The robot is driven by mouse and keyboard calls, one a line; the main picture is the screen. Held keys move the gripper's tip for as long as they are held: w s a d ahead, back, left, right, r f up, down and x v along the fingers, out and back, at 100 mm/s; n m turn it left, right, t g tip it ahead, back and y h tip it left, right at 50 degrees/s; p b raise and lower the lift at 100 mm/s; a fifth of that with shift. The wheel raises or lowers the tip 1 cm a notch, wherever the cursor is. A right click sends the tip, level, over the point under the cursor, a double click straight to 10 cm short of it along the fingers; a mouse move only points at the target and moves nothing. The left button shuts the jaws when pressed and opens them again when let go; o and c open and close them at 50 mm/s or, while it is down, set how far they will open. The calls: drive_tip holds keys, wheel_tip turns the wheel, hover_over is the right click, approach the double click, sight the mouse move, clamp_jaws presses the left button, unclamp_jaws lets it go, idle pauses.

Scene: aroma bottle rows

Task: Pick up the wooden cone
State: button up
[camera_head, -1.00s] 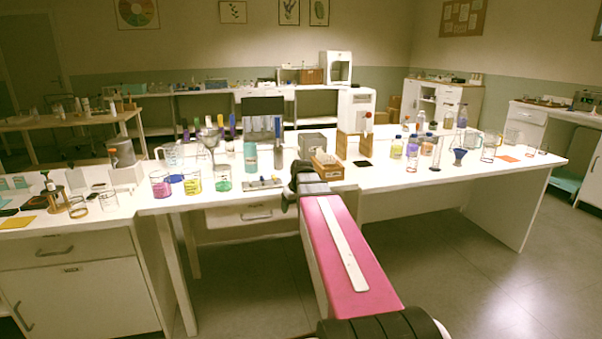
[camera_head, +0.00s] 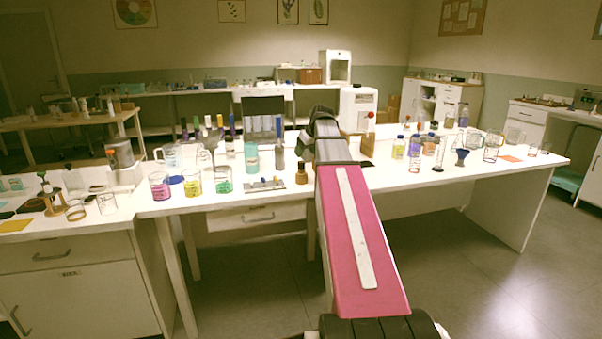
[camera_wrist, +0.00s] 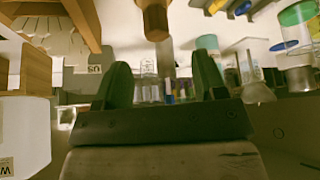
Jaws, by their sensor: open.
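A small brown, wood-coloured piece (camera_head: 301,173) stands upright on the front part of the central table, just left of my arm. A brown tapered piece (camera_wrist: 154,18) shows at the top middle of the wrist view; it looks like the wooden cone, but I cannot be sure. My gripper (camera_wrist: 161,75) has its two dark green fingers spread apart with nothing held between them. The brown piece lies beyond the fingertips, apart from them. In the head view my wrist covers the fingers.
Beakers with pink, yellow and green liquid (camera_head: 222,181) stand to the left, near a teal bottle (camera_head: 251,157). A white machine (camera_head: 357,108) stands behind my wrist. Several bottles and glassware crowd the right. A wooden frame (camera_wrist: 85,20) is at the wrist view's upper left.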

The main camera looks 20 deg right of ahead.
sight(302, 161)
drive_tip(key=x, duration=0.9)
drive_tip(key=shift+d+f, duration=0.1)
drive_tip(key=shift+f, duration=0.05)
drive_tip(key=c, duration=1)
